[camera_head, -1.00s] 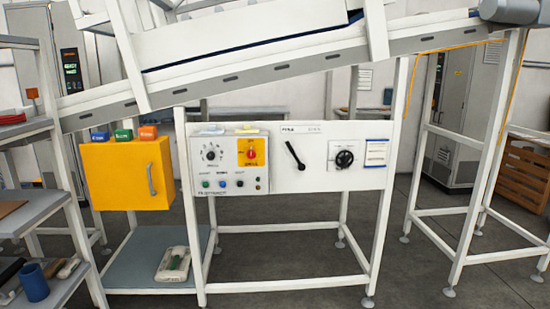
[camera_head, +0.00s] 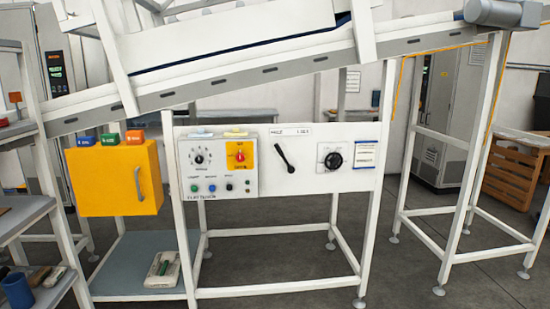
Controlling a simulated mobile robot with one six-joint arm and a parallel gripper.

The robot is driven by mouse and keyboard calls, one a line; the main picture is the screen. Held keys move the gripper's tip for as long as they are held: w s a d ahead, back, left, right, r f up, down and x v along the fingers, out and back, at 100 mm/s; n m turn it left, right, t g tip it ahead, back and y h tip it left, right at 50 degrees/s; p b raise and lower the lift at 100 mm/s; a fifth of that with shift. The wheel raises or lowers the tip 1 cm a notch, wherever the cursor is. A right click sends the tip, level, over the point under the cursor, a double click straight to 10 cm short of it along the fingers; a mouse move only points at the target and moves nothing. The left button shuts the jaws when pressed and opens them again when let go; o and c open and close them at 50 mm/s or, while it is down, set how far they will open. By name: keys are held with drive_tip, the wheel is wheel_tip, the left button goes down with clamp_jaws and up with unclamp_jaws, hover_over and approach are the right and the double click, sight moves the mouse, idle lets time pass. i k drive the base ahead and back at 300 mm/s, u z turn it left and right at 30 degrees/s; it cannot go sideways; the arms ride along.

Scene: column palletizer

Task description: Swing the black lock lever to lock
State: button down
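The black lock lever (camera_head: 284,158) is on the white panel (camera_head: 308,178), a little right of its middle. It tilts, with its upper end to the left and its round lower end to the right. A small label strip (camera_head: 289,132) sits above it, too blurred to read surely. A black round knob (camera_head: 333,160) is to its right. A grey control box (camera_head: 217,170) with a dial, a red and yellow switch (camera_head: 239,154) and several buttons is to its left. My gripper does not show in this view.
A yellow cabinet (camera_head: 112,180) with a handle stands left of the panel. Shelves (camera_head: 22,215) with a blue cup (camera_head: 17,290) are at the far left. A sloped conveyor (camera_head: 250,76) runs above the panel. White legs stand on both sides; the floor in front is grey and open.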

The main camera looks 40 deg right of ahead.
sight(290, 170)
drive_tip(key=i, duration=0.9)
drive_tip(key=u, duration=0.05)
